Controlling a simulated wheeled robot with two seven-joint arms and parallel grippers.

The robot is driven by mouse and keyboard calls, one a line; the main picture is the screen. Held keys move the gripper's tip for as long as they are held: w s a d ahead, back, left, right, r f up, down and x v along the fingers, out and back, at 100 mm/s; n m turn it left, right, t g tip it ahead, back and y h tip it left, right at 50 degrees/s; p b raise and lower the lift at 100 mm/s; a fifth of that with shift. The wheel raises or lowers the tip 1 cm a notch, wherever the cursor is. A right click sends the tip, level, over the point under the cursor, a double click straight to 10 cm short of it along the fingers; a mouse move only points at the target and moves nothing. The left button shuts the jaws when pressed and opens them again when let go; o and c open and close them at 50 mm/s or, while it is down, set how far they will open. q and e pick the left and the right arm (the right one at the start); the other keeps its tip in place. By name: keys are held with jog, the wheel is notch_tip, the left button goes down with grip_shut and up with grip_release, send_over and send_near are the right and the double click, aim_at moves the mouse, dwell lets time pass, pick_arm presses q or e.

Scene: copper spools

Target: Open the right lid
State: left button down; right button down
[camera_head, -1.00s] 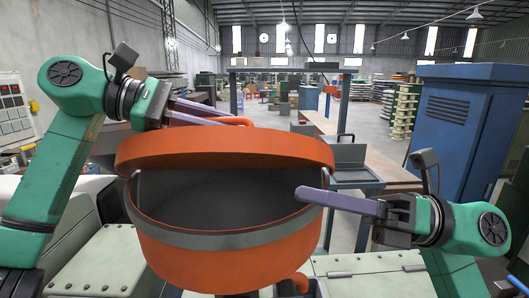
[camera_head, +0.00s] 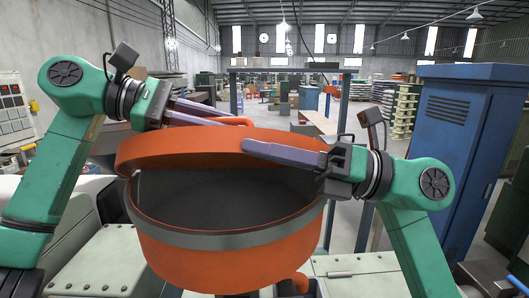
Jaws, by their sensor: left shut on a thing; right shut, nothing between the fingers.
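A round orange pot (camera_head: 215,268) with a grey band stands open at the front in the middle, its dark inside showing. Its orange lid (camera_head: 175,151) is raised above the back of the opening, with a gap at the front. My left gripper (camera_head: 228,117) is shut on the orange handle (camera_head: 240,121) at the lid's far side, though the grip itself is partly hidden. My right gripper (camera_head: 250,148) is shut and empty. Its fingers point left across the lid's front rim and hide part of the lid's right side. I cannot tell whether they touch it.
A tall blue cabinet (camera_head: 455,130) stands at the right. A control panel (camera_head: 12,112) is on the left. Behind the pot are a dark frame (camera_head: 290,72) and several shelves. The floor beyond is mostly open.

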pick_arm(q)
jog(key=shift+d, duration=0.1)
jog(key=c, duration=0.8)
grip_release()
jog(key=shift+f, duration=0.1)
jog(key=shift+c, duration=0.2)
pick_arm(e)
jog(key=shift+w+d+r+m, duration=0.1)
jog(key=shift+w+r+m, duration=0.25)
jog(key=shift+r, duration=0.1)
